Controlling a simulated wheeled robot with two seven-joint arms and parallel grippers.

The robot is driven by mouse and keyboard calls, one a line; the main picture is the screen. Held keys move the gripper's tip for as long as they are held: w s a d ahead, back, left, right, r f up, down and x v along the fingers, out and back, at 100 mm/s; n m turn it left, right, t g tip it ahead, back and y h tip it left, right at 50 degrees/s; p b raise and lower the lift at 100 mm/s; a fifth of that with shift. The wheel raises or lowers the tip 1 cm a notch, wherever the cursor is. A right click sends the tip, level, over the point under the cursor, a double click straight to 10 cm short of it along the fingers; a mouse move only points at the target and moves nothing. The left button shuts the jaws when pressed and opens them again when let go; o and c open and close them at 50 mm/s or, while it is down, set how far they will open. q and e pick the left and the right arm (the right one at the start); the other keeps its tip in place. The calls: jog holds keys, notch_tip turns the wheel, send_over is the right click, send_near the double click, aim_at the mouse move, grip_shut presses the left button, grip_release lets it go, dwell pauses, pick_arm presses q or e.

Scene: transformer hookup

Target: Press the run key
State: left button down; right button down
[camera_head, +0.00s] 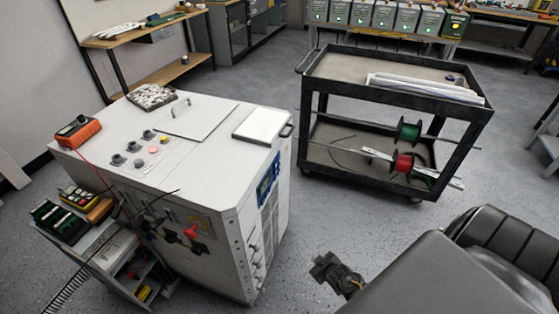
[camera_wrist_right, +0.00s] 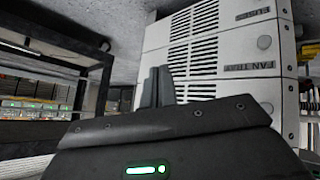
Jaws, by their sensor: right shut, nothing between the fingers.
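The white cabinet (camera_head: 225,140) stands at left centre in the head view. Small dark, reddish and pale knobs or buttons (camera_head: 146,150) sit on its top; I cannot tell which one is the run key. A red switch or handle (camera_head: 191,232) is on its front. My right gripper (camera_head: 328,264) is to the right of the cabinet, apart from it, over the floor. In the right wrist view its fingers (camera_wrist_right: 156,88) are together and empty, in front of a vented white panel (camera_wrist_right: 215,50) lettered FUSES and FAN TRAY. My left gripper is out of view.
A black cart (camera_head: 390,75) with wire spools stands at the back right. An orange meter (camera_head: 77,131) and a tray of small parts (camera_head: 151,96) sit on the cabinet top. A small shelf cart (camera_head: 90,240) stands against its front. Floor (camera_head: 320,215) is clear between cabinet and black cart.

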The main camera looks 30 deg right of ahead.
aim_at(279, 159)
jog(key=w+d+r+n+t+h, duration=0.1)
jog(key=w+d+r+t, duration=0.2)
jog(key=w+r, duration=0.45)
jog(key=w+d+r+t, duration=0.2)
jog(key=w+d+r, duration=0.15)
jog(key=r, duration=0.65)
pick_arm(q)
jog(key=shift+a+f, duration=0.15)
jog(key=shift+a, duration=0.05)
pick_arm(e)
jog(key=w+r+n+t, duration=0.4)
jog(key=r, duration=1.1)
jog(key=shift+w+d+r+t+h, duration=0.15)
jog(key=shift+d+r+t+h, duration=0.25)
